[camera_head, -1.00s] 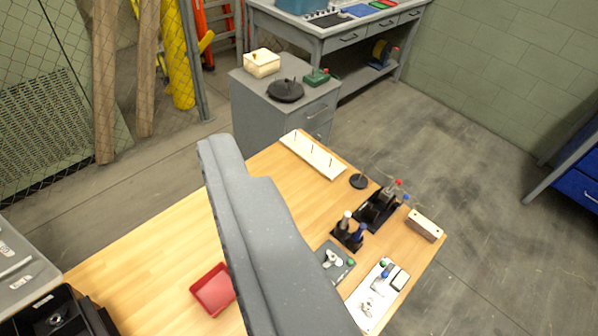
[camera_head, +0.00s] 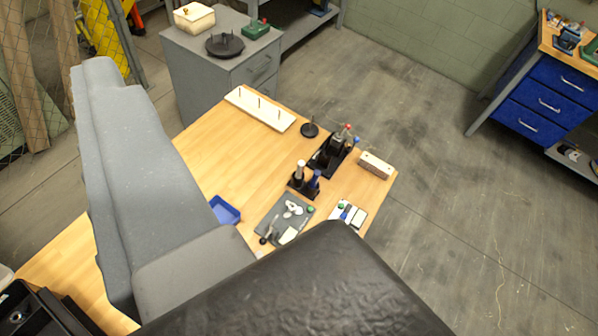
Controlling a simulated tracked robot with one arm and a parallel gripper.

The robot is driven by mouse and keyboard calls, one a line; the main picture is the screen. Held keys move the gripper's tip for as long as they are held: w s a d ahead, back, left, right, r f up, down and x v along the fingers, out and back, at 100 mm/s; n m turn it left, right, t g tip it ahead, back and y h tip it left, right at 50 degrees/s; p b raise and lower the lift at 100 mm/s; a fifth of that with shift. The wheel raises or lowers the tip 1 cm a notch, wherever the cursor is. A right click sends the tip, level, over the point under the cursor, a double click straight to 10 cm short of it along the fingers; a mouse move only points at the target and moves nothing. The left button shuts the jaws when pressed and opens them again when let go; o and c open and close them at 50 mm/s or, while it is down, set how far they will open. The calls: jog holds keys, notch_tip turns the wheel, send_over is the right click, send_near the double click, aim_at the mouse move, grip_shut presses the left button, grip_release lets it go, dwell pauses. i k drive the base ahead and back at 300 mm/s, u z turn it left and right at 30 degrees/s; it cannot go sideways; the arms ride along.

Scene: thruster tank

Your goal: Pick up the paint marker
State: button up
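No single item can be surely told as the paint marker at this size. The likeliest candidates are a white-topped upright item (camera_head: 300,171) and a blue upright item (camera_head: 315,183), standing in a small black holder (camera_head: 302,191) on the wooden table (camera_head: 215,153). Behind and to the right, a larger black rack (camera_head: 322,161) holds dark items with red and blue tops (camera_head: 347,129). My grey arm links cross the left and bottom of the view, and a dark part fills the bottom middle. My gripper's fingers do not show.
A grey mat with small parts (camera_head: 270,214), a white tray (camera_head: 353,213), a blue bin (camera_head: 225,210), a wooden block (camera_head: 376,164), a black disc (camera_head: 309,130) and a white pegged board (camera_head: 259,107) share the table. A grey cabinet (camera_head: 195,75) stands behind; open floor lies right.

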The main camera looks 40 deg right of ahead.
aim_at(300, 168)
jog(key=u, duration=1.8)
jog(key=k, duration=0.95)
jog(key=z, duration=1.75)
jog(key=i, duration=1)
jog(key=u, duration=0.05)
